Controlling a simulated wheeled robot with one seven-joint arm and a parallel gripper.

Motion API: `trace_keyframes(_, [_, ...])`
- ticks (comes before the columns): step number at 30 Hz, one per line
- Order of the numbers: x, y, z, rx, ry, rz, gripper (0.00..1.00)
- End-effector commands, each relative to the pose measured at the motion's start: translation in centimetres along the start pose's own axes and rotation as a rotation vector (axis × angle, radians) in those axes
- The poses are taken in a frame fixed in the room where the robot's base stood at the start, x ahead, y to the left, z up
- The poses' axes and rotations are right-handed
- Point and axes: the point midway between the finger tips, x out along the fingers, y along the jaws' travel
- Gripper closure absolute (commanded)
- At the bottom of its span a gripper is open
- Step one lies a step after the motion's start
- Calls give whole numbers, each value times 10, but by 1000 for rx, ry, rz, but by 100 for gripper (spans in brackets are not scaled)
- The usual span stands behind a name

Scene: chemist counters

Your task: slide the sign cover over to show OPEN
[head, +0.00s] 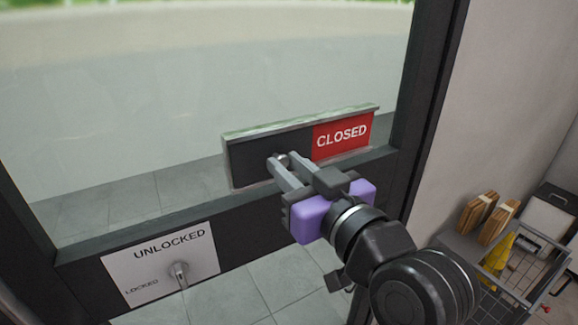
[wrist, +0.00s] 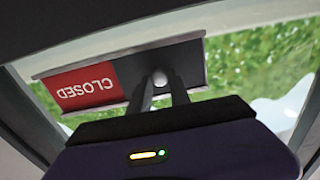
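The sign holder (head: 247,131) is a long frame on the glass door. Its right part shows the red CLOSED panel (head: 341,135). A dark sliding cover (head: 252,160) with a small round knob (head: 283,157) fills the left part, and any lettering behind it is hidden. My gripper (head: 281,163) reaches the knob from the front right. In the wrist view the sign appears upside down, with the knob (wrist: 160,77) between my two fingertips (wrist: 160,84). The fingers are close together, with the knob filling the gap, and appear shut on it.
Below the sign is a white lock plate (head: 150,265) reading UNLOCKED and LOCKED, with a metal turn knob (head: 179,273). The dark door frame (head: 424,90) stands to the right. A wire basket (head: 530,275) with packages is at the lower right.

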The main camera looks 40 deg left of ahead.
Motion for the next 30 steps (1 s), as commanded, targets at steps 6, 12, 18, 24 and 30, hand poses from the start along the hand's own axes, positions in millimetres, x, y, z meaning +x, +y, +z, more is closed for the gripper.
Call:
trace_keyframes(6, [0,0,0,0,0,0,100])
trace_keyframes(12, [0,0,0,0,0,0,100])
trace_keyframes(18, [0,0,0,0,0,0,100])
trace_keyframes(24, [0,0,0,0,0,0,100])
trace_keyframes(30, [0,0,0,0,0,0,100])
